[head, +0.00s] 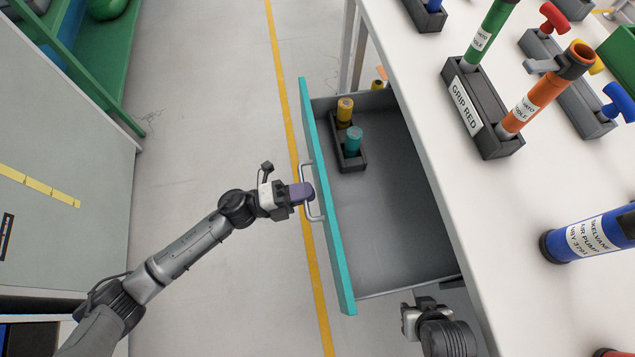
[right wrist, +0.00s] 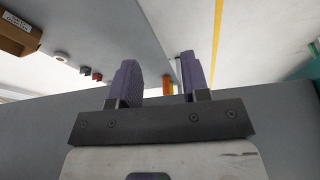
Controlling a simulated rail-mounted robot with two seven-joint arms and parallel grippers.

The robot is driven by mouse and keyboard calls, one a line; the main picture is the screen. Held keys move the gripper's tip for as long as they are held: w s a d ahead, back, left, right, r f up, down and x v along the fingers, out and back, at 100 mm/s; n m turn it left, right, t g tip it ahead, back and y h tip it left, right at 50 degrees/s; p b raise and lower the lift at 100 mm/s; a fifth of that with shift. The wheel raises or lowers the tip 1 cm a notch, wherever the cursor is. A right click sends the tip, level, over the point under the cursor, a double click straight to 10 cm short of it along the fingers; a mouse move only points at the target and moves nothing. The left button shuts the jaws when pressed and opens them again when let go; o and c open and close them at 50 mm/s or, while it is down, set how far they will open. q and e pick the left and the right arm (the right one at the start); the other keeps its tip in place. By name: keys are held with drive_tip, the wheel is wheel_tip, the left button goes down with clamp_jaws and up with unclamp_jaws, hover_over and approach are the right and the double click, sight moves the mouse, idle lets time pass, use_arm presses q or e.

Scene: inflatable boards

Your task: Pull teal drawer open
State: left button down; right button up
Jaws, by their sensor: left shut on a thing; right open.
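The teal drawer (head: 326,200) stands pulled out from under the white table in the head view, its grey inside showing. A silver bar handle (head: 313,210) is on its front. My left gripper (head: 306,193) is shut on the handle, with its purple fingers around the bar. Inside the drawer, a dark holder (head: 347,157) carries a yellow-topped piece (head: 345,110) and a teal-topped piece (head: 353,140). My right gripper (right wrist: 158,85) is open and empty in the right wrist view, its two purple fingers apart; in the head view its arm is beside the drawer's near end.
The white table (head: 540,165) holds a dark rack (head: 482,118) labelled "GRIP RED" with green and orange tubes, and a blue air pump (head: 590,235). Grey floor with a yellow line (head: 310,255) is free left of the drawer. A grey cabinet (head: 60,170) stands at the left.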

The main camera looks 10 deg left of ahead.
use_arm(q)
drive_tip(key=r+v, duration=0.1)
drive_tip(key=v, duration=0.5)
drive_tip(key=shift+a+p, duration=0.3)
drive_tip(key=shift+s, duration=0.1)
drive_tip(key=c, duration=1.2)
unclamp_jaws()
drive_tip(key=p+v, duration=0.2)
drive_tip(key=v, duration=1.1)
drive_tip(key=shift+a, duration=0.35)
drive_tip(key=shift+s, duration=0.1)
